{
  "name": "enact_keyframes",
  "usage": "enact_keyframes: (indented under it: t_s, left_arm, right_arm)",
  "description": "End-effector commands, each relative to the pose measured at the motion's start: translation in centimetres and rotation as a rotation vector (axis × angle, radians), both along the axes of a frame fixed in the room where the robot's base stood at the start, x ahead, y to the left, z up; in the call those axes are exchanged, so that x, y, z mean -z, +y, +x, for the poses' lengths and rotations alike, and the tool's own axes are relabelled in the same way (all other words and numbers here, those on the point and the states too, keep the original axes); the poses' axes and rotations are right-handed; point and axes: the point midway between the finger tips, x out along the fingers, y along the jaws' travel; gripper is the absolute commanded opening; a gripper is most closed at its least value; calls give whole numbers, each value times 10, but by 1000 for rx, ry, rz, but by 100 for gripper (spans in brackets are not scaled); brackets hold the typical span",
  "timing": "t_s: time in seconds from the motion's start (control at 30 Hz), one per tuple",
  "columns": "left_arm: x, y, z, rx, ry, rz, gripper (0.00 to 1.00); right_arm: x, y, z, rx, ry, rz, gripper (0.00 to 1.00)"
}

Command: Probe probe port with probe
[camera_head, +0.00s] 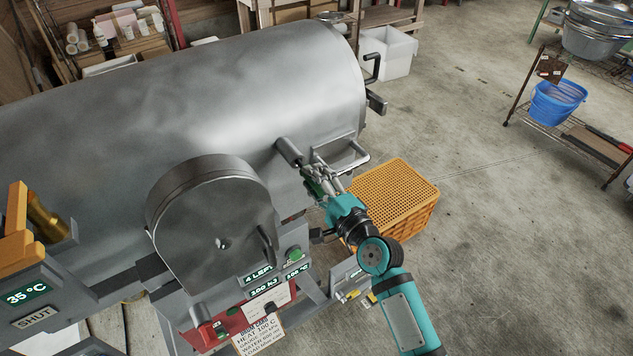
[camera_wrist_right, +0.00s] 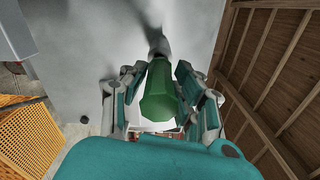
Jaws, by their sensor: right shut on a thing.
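My right gripper (camera_head: 322,176) is at the front side of the big steel vessel. It is shut on the probe, whose green handle (camera_wrist_right: 160,92) sits between the fingers in the right wrist view. A little of the green shows in the head view (camera_head: 314,187). A short grey tube stub, which looks like the probe port (camera_head: 288,151), sticks out of the vessel just up and left of the gripper. In the wrist view the handle points at a dark grey stub (camera_wrist_right: 158,43) on the vessel wall. I cannot tell whether the probe's tip is inside it. My left gripper is not in view.
The steel vessel (camera_head: 200,95) fills the left, with a round door (camera_head: 215,215) and a control panel with signs below. A metal bracket (camera_head: 343,155) juts out beside the gripper. An orange crate (camera_head: 405,190) stands right behind my wrist.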

Motion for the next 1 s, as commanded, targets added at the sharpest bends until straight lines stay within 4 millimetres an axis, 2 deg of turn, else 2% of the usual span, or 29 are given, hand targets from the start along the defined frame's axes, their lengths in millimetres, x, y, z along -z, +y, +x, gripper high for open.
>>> enact_keyframes:
  t_s: [1.0]
  left_arm:
    - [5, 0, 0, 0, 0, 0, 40]
  right_arm:
    - [-1, 15, 21, 0, -1, 2, 0]
